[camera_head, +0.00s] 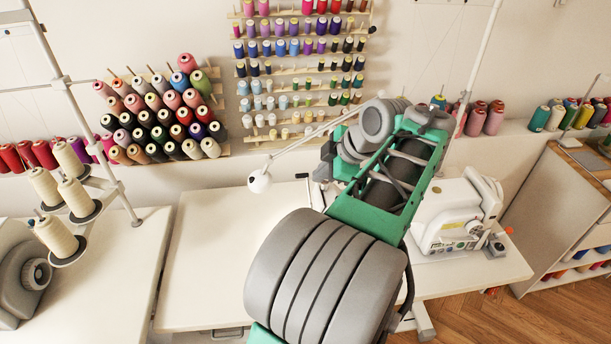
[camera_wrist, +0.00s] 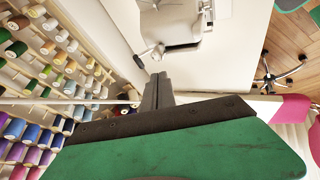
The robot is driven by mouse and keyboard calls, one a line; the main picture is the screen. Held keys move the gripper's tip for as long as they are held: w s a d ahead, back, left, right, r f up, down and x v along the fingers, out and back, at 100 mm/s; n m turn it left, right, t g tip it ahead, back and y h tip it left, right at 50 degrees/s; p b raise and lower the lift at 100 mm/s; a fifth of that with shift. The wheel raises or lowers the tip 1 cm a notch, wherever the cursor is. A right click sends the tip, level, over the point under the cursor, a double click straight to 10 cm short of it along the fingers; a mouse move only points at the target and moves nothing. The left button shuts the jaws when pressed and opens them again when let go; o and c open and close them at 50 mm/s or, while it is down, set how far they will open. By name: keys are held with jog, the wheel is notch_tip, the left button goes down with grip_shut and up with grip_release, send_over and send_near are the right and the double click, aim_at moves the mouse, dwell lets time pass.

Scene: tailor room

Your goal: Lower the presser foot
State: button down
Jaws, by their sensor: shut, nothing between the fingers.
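The white sewing machine (camera_head: 440,222) stands on the right part of the white table, partly covered by my arm in the head view. Its body also shows at the top of the wrist view (camera_wrist: 178,30). The presser foot cannot be made out in either view. My gripper (camera_wrist: 158,78) is shut and empty in the wrist view, its dark fingers pointing up the picture towards the machine. A gap seems to lie between fingertips and machine, but the depth is unclear. In the head view my arm hides most of the gripper.
The white table (camera_head: 205,255) is mostly bare left of my arm. A white lamp-like head (camera_head: 260,182) on a thin rod hangs over it. Thread racks (camera_head: 228,149) line the wall. A second table (camera_head: 110,290) with cone spools stands left, a wooden shelf (camera_head: 570,200) right.

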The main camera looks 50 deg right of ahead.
aim_at(306, 175)
jog(key=w+f, duration=0.2)
jog(key=w+d+f+p, duration=0.1)
jog(key=w+f, duration=0.1)
jog(key=w+d+f, duration=0.1)
jog(key=w+f, duration=0.1)
jog(key=shift+w+f+p, duration=0.15)
jog(key=shift+w+p, duration=0.05)
jog(key=shift+p, duration=0.15)
jog(key=shift+w+d+f, duration=0.15)
jog(key=shift+w+d, duration=0.15)
jog(key=shift+w, duration=0.1)
